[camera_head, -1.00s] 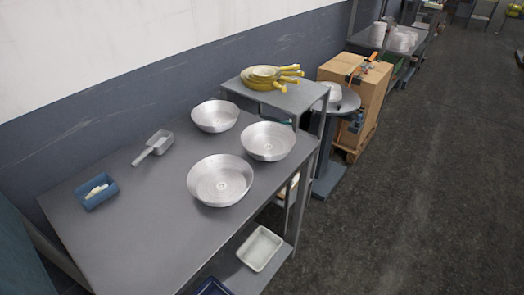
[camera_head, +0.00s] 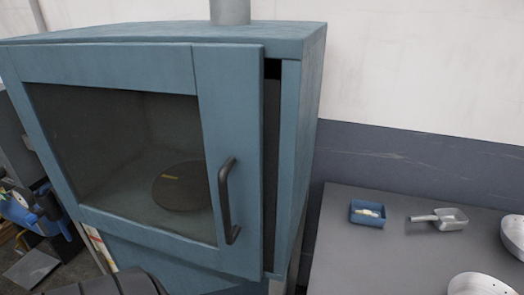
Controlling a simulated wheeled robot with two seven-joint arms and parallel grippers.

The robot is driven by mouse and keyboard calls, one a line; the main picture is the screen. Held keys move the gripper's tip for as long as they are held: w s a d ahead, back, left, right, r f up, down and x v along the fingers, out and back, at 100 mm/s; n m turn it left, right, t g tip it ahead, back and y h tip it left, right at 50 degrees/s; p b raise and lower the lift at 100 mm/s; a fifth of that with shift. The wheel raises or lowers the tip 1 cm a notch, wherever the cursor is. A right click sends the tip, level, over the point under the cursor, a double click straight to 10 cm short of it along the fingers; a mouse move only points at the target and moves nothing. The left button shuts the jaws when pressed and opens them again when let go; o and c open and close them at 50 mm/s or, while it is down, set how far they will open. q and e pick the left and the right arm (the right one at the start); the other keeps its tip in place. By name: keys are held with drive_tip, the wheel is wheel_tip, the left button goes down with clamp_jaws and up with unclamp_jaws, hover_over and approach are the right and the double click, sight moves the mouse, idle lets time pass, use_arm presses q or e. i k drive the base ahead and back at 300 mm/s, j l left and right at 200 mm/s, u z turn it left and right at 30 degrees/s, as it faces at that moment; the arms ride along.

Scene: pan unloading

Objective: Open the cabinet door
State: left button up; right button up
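The blue cabinet (camera_head: 290,150) fills the left and middle of the view. Its door (camera_head: 232,110) has a blue frame, a large glass pane (camera_head: 110,130) and a dark vertical bar handle (camera_head: 226,200) near its right edge. The door stands slightly ajar, with a dark gap between its right edge and the cabinet's side. Through the glass, a dark round pan-like disc (camera_head: 182,187) with a small yellow mark shows inside. Nothing touches the handle. Neither of my grippers is in view. A dark ribbed shape at the bottom left edge is too cut off to identify.
A grey metal table (camera_head: 370,255) stands right of the cabinet. On it are a small blue tray (camera_head: 367,213), a metal scoop (camera_head: 441,218) and two metal bowls, one (camera_head: 480,285) cut off below. Blue and black items (camera_head: 40,212) stand at the far left.

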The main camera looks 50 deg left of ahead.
sight(227, 80)
drive_tip(key=k+j+u, duration=0.1)
drive_tip(key=u, duration=2.55)
